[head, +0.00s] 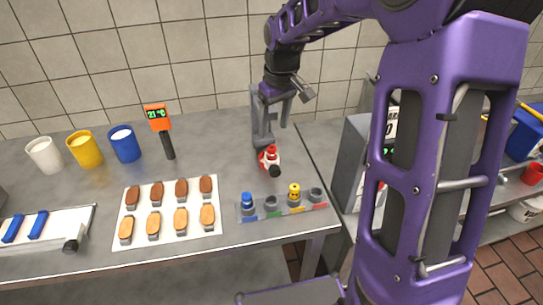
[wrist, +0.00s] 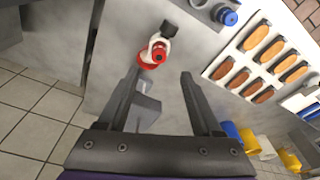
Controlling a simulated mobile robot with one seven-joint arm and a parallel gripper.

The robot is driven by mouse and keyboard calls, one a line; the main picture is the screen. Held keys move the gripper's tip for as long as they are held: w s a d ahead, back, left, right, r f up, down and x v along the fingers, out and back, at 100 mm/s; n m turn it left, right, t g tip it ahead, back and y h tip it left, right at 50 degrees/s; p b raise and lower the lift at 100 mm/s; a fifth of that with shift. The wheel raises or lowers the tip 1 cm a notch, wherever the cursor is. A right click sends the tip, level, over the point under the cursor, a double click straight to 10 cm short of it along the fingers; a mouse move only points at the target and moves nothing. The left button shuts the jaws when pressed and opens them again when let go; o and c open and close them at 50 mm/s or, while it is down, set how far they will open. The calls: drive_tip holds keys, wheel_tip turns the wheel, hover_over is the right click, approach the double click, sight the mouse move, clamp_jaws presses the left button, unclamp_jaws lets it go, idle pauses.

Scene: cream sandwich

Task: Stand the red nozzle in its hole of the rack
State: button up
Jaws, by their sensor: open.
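The red nozzle (head: 268,157) has a red and white body and a black end. It appears to lie on its side on the grey table behind the rack, black end toward the rack. In the wrist view the red nozzle (wrist: 151,58) lies just beyond my fingertips, nearer the left finger. My gripper (head: 271,131) is open and empty, pointing down by the nozzle; its two fingers also show in the wrist view (wrist: 160,75). The rack (head: 282,212) holds a blue nozzle (head: 247,200) and a yellow nozzle (head: 294,191). Its second and rightmost holes look empty; the rightmost has a red mark.
A white sheet with several eclairs (head: 168,210) lies left of the rack. Cups and an orange thermometer (head: 156,117) stand behind it. The table's right edge is close to the rack.

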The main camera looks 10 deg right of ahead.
sight(272, 148)
drive_tip(key=f, duration=0.5)
drive_tip(key=w+f, duration=0.1)
drive_tip(key=f, duration=0.2)
drive_tip(key=shift+a, duration=0.1)
clamp_jaws()
